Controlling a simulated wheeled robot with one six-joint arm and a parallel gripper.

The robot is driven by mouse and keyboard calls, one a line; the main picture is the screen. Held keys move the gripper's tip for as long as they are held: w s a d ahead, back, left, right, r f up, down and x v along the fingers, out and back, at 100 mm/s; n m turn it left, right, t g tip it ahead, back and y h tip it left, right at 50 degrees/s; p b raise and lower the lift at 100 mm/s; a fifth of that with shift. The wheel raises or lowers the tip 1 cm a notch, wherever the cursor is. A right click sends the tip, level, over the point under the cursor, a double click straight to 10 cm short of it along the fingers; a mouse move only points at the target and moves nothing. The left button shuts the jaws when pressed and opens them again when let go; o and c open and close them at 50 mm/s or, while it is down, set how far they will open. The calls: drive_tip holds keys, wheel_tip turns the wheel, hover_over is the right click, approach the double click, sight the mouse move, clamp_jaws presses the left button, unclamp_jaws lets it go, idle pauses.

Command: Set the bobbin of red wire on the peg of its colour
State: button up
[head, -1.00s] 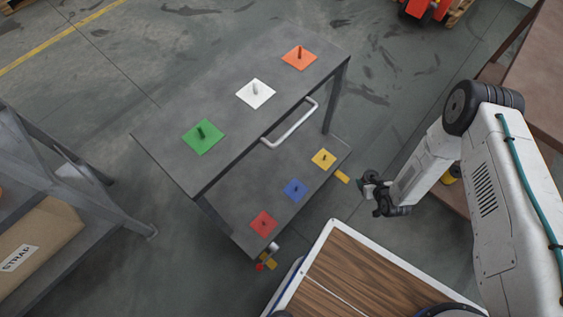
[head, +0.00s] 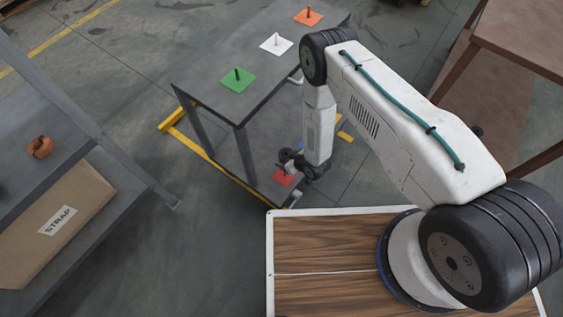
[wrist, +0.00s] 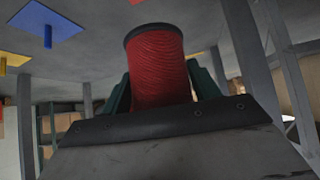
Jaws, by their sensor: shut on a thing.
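The bobbin of red wire (wrist: 158,68) fills the middle of the wrist view, a red winding with a dark rim. My gripper (wrist: 162,85) is shut on it, one green-grey finger on each side. I cannot tell the height of the bobbin above the shelf. A blue square with a peg (wrist: 47,35) and part of a yellow one (wrist: 14,60) show in the wrist view.
The cart's upper shelf (head: 205,80) carries green (head: 238,82), white (head: 277,44) and orange (head: 308,17) pegged squares above my gripper. Cart legs (head: 245,155) stand close by. A grey rack (head: 150,190) with a STRAP parcel (head: 50,225) is at left, a brown table (head: 525,40) at right.

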drive_tip(key=shift+s+a, duration=0.1)
drive_tip(key=shift+a, duration=0.15)
drive_tip(key=shift+f, duration=2.55)
drive_tip(key=shift+f, duration=0.1)
drive_tip(key=shift+f, duration=2.75)
drive_tip(key=o, duration=1.3)
drive_tip(key=shift+d, duration=0.1)
